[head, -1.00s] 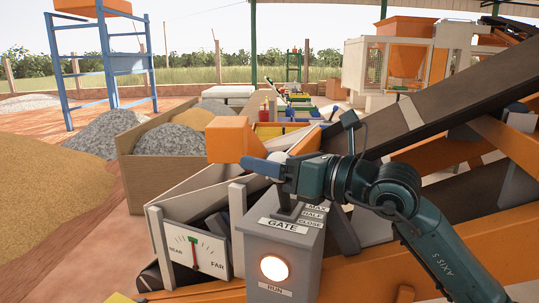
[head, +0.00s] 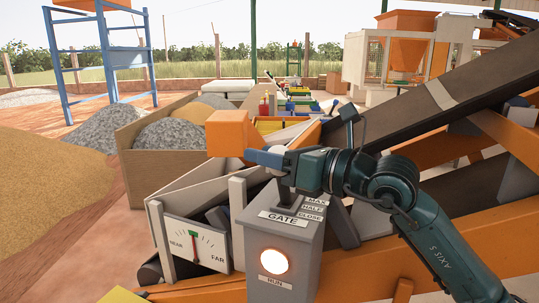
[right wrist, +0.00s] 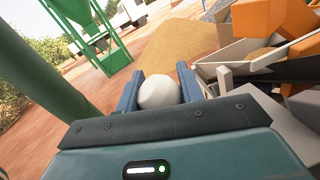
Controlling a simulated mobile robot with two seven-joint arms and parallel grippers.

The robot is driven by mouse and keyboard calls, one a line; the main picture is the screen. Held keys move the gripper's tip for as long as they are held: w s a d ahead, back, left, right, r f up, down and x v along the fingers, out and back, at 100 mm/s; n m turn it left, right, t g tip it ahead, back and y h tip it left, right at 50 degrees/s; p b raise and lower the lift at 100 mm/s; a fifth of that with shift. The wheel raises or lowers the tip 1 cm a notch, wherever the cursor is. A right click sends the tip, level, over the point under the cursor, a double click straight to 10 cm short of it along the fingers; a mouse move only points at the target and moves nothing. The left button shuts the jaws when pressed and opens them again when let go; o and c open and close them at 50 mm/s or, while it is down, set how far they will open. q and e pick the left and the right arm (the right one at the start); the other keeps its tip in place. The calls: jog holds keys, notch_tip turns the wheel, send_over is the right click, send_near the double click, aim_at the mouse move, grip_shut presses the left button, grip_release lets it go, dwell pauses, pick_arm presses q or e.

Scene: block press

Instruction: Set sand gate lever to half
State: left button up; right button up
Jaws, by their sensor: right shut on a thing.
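The sand gate lever has a white ball knob (right wrist: 158,92), which sits between the two blue fingers of my right gripper (right wrist: 159,90) in the right wrist view. In the head view the right gripper (head: 266,157) is shut on the knob above a grey box (head: 264,240) marked GATE. The lever's dark lower part (head: 287,200) shows below the gripper. The labels MAX, HALF and CLOSE (head: 314,208) run beside the slot, MAX farthest back. The hand partly hides the lever, so I cannot tell its exact setting. My left gripper is not in view.
A lit RUN lamp (head: 274,261) is on the box's front. A NEAR–FAR gauge (head: 196,246) with a red needle stands to its left. An orange block (head: 228,133) is close behind the gripper. Conveyor belts (head: 420,115) slope up at right.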

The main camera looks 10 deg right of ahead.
jog(key=w+d+m+p, duration=0.1)
jog(key=w+r+m+p, duration=0.1)
jog(key=shift+w+d+r, duration=0.1)
jog(key=shift+w+d, duration=0.2)
jog(key=shift+d, duration=0.05)
grip_shut()
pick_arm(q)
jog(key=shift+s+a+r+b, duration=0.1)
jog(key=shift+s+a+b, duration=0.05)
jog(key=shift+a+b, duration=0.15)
pick_arm(e)
jog(key=shift+w+d+f+m, duration=0.1)
jog(key=shift+w+d+m, duration=0.2)
jog(key=shift+w, duration=0.2)
jog(key=shift+w+d+f+m, duration=0.1)
jog(key=shift+w+d+m, duration=0.1)
jog(key=shift+w+d, duration=0.25)
jog(key=shift+a, duration=0.1)
jog(key=o, duration=1.2)
grip_release()
jog(key=shift+w, duration=0.1)
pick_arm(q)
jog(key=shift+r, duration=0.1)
pick_arm(e)
jog(key=shift+o, duration=0.3)
